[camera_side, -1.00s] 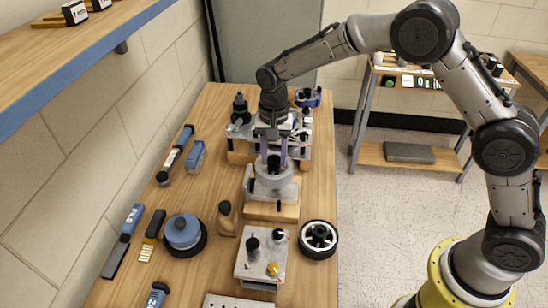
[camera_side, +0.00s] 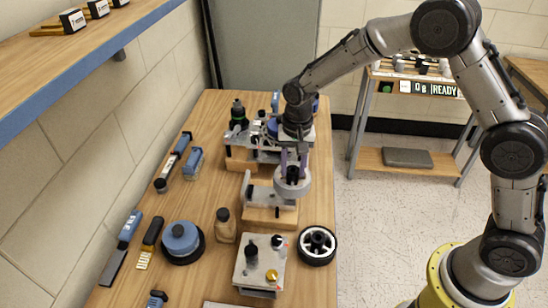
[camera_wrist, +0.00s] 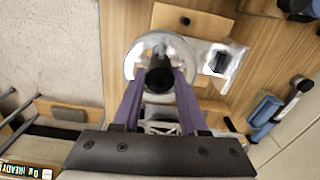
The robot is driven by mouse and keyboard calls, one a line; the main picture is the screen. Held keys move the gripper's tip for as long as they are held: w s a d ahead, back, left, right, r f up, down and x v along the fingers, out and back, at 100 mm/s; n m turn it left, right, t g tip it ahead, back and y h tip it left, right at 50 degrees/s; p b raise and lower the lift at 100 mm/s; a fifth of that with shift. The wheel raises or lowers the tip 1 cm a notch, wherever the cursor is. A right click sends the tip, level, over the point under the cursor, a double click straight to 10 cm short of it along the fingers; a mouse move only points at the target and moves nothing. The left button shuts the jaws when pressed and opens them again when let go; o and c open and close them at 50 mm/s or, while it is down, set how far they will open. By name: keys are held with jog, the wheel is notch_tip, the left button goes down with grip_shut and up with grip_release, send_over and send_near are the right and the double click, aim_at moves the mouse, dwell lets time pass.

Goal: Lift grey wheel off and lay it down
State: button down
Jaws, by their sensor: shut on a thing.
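The grey wheel (camera_side: 293,187) is a pale ring with a black hub. My gripper (camera_side: 292,162) is shut on it from above, with purple fingers on either side of the black hub. The wheel is at the right side of the metal stand (camera_side: 262,195), which sits on a wooden base (camera_side: 270,216). It appears raised and off to the side; the exact gap beneath it is unclear. In the wrist view the wheel (camera_wrist: 133,62) shows beyond the fingers (camera_wrist: 159,80), with part of the stand (camera_wrist: 236,57) to its right.
A black-and-white wheel (camera_side: 317,245) lies at the table's right edge. A knobbed box (camera_side: 260,262) stands in front. A wooden peg figure (camera_side: 225,225), a blue-topped round part (camera_side: 182,240) and tools lie left. A metal fixture (camera_side: 245,140) stands behind. Bare tabletop shows left of the stand.

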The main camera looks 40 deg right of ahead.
jog(key=s+d+f+m, duration=0.1)
jog(key=s+d, duration=0.4)
jog(key=d, duration=0.1)
jog(key=shift+w+d+f, duration=0.1)
jog(key=shift+w+f, duration=0.05)
jog(key=shift+f, duration=1.85)
jog(key=shift+w+d+f, duration=0.1)
jog(key=shift+f, duration=1.9)
jog(key=shift+c, duration=1.8)
grip_release()
notch_tip(320, 180, up, 14)
